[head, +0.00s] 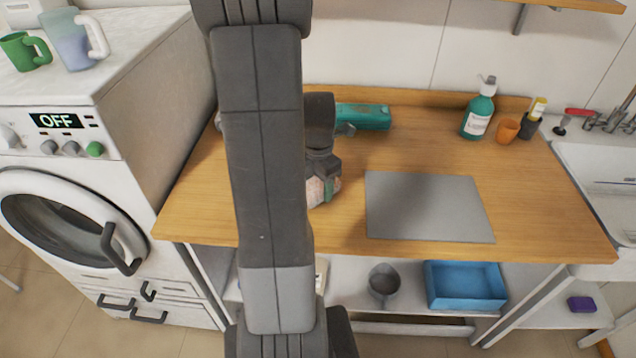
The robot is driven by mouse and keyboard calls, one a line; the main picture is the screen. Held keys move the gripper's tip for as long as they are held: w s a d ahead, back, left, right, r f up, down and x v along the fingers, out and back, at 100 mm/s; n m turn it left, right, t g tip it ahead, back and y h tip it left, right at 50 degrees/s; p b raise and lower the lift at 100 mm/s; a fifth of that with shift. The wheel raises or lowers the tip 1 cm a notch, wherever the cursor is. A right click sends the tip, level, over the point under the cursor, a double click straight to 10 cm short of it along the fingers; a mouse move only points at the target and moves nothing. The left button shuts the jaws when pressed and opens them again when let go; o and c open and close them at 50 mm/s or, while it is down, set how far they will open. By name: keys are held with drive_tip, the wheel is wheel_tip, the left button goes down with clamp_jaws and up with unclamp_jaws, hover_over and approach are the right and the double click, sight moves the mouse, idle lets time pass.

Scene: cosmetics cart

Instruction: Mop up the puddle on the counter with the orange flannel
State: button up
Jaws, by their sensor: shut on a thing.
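My gripper (322,178) is over the wooden counter (400,150), left of the grey mat, partly hidden behind my own arm. It is shut on a small pale, pinkish thing (315,192) with a teal patch beside it. I cannot tell what this thing is, or whether it touches the counter. I see no plainly orange flannel and no clear puddle. My arm covers a wide strip of the counter's left part.
A grey mat (428,207) lies on the counter's front. A teal box-like thing (363,117) lies behind my gripper. A green bottle (479,112), orange cup (506,131) and dark holder (530,127) stand back right. A washing machine (65,150) is left, a sink (600,165) right.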

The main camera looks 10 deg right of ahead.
sight(342, 197)
drive_tip(key=shift+f, duration=0.2)
drive_tip(key=shift+d, duration=0.1)
drive_tip(key=shift+s+d+r, duration=0.1)
drive_tip(key=shift+s+d, duration=0.1)
drive_tip(key=shift+d, duration=0.5)
drive_tip(key=shift+s+d+r, duration=0.1)
drive_tip(key=shift+s+d, duration=0.05)
drive_tip(key=shift+d, duration=0.5)
drive_tip(key=shift+s+d+f, duration=0.1)
drive_tip(key=shift+s+d, duration=0.15)
drive_tip(key=shift+d, duration=0.5)
drive_tip(key=shift+s+d+f, duration=0.1)
drive_tip(key=shift+s+d, duration=0.1)
drive_tip(key=shift+d, duration=0.5)
wheel_tip(342, 197, up, 8)
drive_tip(key=p, duration=0.5)
drive_tip(key=shift+p, duration=0.4)
